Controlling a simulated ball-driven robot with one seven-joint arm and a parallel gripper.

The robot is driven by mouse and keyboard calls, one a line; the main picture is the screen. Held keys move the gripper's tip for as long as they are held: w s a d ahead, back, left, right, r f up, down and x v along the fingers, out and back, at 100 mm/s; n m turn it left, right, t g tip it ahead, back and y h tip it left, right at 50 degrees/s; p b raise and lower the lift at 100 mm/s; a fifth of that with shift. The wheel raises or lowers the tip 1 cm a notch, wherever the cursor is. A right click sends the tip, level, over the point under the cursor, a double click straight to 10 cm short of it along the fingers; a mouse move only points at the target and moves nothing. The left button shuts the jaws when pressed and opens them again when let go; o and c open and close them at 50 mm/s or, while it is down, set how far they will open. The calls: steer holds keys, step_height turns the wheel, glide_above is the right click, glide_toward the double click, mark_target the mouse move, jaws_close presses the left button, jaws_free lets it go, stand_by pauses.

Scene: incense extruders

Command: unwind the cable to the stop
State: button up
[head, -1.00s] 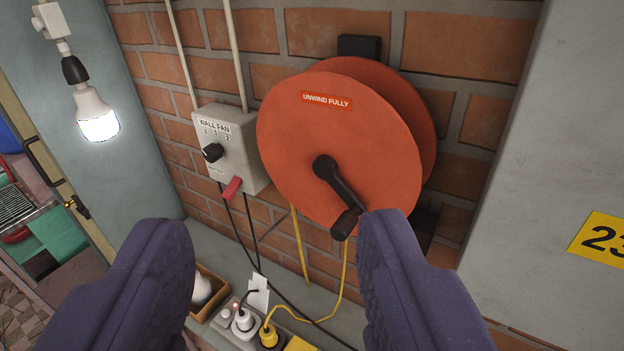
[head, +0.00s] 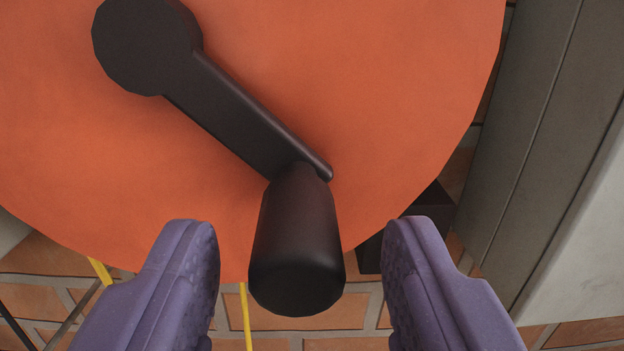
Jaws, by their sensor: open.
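The orange cable reel (head: 400,90) fills most of the view. Its black crank arm (head: 235,115) runs from the hub at upper left down to the right. The black crank knob (head: 297,235) sticks out towards me at the arm's end. My gripper (head: 300,245) is open, with one purple finger on each side of the knob and a visible gap on both sides. The yellow cable (head: 247,318) hangs below the reel, left of the knob. The reel's label is out of view.
A brick wall (head: 310,345) lies behind the reel. A black block (head: 433,208) shows behind the reel, by the right finger. A grey pillar or panel edge (head: 560,130) rises along the right side.

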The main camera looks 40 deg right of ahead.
steer(key=shift+x, duration=1.8)
jaws_close()
steer(key=shift+r, duration=0.1)
